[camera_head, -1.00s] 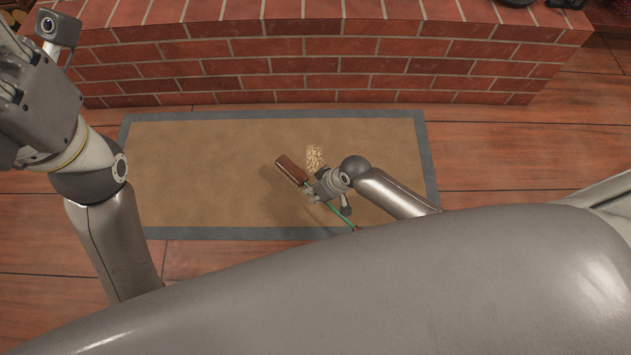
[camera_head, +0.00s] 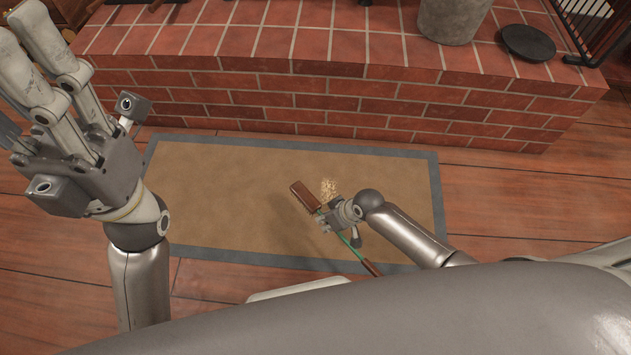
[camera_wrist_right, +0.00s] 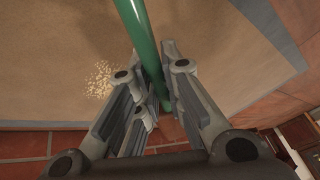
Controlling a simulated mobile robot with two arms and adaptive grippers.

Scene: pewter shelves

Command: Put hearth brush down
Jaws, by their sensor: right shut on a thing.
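The hearth brush has a brown head (camera_head: 305,196), a green shaft (camera_head: 355,238) and a dark red handle end (camera_head: 372,268). My right gripper (camera_head: 328,221) is shut around the green shaft near the head and holds the brush over the mat.
A tan mat (camera_head: 215,190) with a grey border lies before the raised brick hearth (camera_head: 300,100). A small pile of pale shavings (camera_head: 328,188) lies on the mat beside the brush. A grey bucket (camera_head: 450,18) and a black round lid-like thing (camera_head: 527,43) stand on the hearth. The mat's left part is clear.

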